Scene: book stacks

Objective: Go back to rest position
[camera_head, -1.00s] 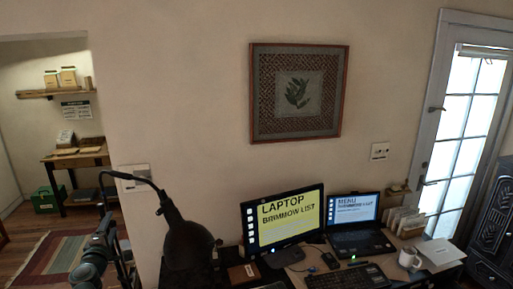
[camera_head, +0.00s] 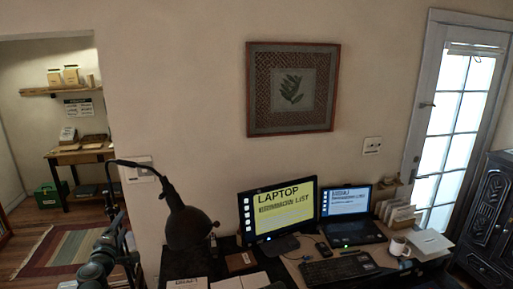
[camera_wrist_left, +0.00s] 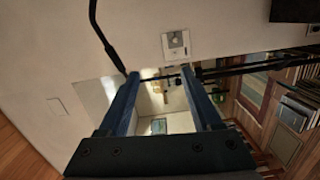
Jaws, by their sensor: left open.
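My left arm and gripper (camera_head: 100,262) show dark at the lower left of the head view, beside the black desk lamp (camera_head: 188,226). In the left wrist view my left gripper (camera_wrist_left: 159,78) has its two blue-edged fingers apart, with nothing between them. Through the gap I see a pale wall and part of the room beyond. My right gripper is not in view.
A desk with a monitor (camera_head: 281,209), a laptop (camera_head: 350,215), a keyboard (camera_head: 340,269) and a white mug (camera_head: 399,247) stands ahead. A wooden side table (camera_head: 84,155) and striped rug (camera_head: 70,245) lie through the opening at left. A glazed door (camera_head: 455,125) is at right.

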